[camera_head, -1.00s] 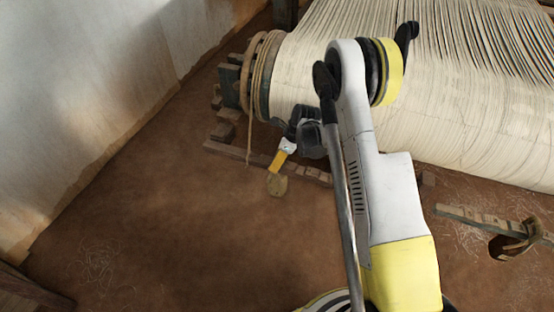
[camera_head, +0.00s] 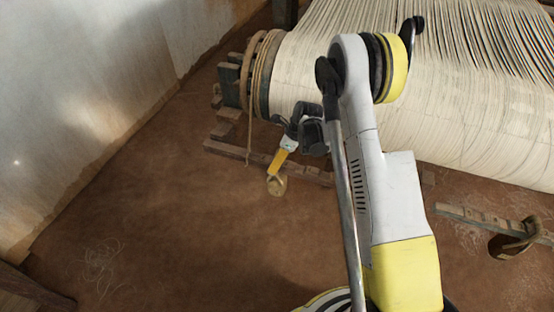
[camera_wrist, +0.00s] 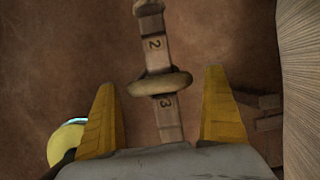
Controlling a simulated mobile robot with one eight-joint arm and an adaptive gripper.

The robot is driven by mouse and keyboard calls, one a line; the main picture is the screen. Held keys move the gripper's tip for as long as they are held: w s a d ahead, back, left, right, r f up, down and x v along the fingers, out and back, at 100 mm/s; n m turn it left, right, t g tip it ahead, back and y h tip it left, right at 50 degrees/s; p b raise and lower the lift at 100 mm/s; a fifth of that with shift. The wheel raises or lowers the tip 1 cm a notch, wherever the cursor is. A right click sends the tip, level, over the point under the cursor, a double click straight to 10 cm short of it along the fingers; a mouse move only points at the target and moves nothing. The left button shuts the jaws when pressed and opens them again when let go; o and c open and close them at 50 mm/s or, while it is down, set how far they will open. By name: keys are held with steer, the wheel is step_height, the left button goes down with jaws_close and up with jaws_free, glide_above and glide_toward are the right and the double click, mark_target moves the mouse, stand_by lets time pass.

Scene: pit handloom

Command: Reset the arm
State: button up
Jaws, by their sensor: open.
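My gripper (camera_head: 279,174) hangs beside the near end of the loom's warp beam, with a yellow finger pointing down. The wrist view shows its two yellow fingers spread wide apart, so my gripper (camera_wrist: 159,80) is open. A wooden strip marked 2 and 3 (camera_wrist: 157,52) lies between and beyond the fingers. A tan rounded ring or weight (camera_wrist: 160,86) sits across the strip, between the fingertips and apart from both.
The warp beam wound with cream threads (camera_head: 470,120) fills the upper right. A rope (camera_head: 249,135) hangs at its wooden end. A low timber (camera_head: 228,150) lies on the floor below. A plastered wall (camera_head: 80,100) stands left.

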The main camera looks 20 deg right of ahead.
steer(key=s+r+n+t+h, duration=0.1)
steer(key=s+r+n, duration=0.35)
steer(key=r, duration=0.45)
steer(key=s+r+n, duration=0.3)
steer(key=s+r, duration=0.2)
steer(key=r, duration=0.5)
steer(key=s+r+n+t+h, duration=0.1)
steer(key=s+r+n, duration=0.3)
steer(key=r, duration=0.5)
steer(key=s+r+n+t, duration=0.1)
steer(key=s+r+n, duration=0.1)
steer(key=s+n, duration=0.5)
steer(key=s+a+r+n+t+h, duration=0.1)
steer(key=s+r+n, duration=0.1)
steer(key=s+n, duration=0.4)
steer(key=s, duration=0.3)
steer(key=shift+s+a+r+n+t, duration=0.2)
steer(key=shift+s+a+n+t, duration=0.05)
steer(key=shift+n+t, duration=0.15)
steer(key=shift+c, duration=0.3)
